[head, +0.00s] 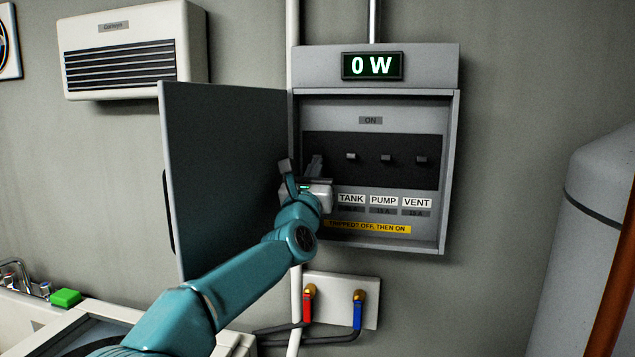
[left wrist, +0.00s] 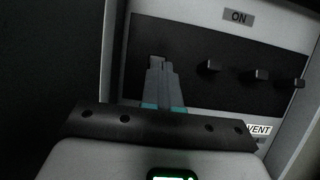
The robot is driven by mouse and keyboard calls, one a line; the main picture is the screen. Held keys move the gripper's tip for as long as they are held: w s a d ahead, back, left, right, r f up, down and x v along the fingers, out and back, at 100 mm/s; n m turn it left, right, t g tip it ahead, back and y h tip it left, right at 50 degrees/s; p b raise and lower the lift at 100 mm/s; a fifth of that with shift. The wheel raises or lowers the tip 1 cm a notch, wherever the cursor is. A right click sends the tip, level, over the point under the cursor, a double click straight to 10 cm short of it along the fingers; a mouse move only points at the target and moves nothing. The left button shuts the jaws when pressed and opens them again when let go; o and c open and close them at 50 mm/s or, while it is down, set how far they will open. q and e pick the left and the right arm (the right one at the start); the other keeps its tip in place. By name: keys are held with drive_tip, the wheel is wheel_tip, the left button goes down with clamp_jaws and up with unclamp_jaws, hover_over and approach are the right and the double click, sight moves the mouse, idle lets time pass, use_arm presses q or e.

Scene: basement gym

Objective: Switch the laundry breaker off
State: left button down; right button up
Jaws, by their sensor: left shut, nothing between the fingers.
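The grey breaker box (head: 449,170) hangs on the wall with its door (head: 222,170) swung open to the left. Its black strip carries small switches above the labels TANK (head: 351,156), PUMP (head: 386,158) and VENT (head: 421,159). My left gripper (head: 316,164) is at the strip's left end and hides the leftmost switch and its label in the head view. In the left wrist view, the shut fingertips (left wrist: 160,70) are at the leftmost switch (left wrist: 157,59), whose top shows just beyond them. Whether they touch it I cannot tell. My right gripper is not in view.
A display (head: 372,66) above the box reads 0 W. A plate with red and blue valves (head: 340,298) is below the box. A white wall heater (head: 118,50) is at the upper left. A grey tank (head: 592,230) stands at the right.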

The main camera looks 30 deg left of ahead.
use_arm(q)
drive_tip(key=shift+w+f, duration=0.1)
drive_tip(key=shift+f, duration=0.1)
idle(0.6)
drive_tip(key=s+d+f+b, duration=0.2)
drive_tip(key=s+f+b, duration=0.6)
drive_tip(key=b, duration=0.4)
drive_tip(key=shift+s+f, duration=0.2)
drive_tip(key=shift+f, duration=0.6)
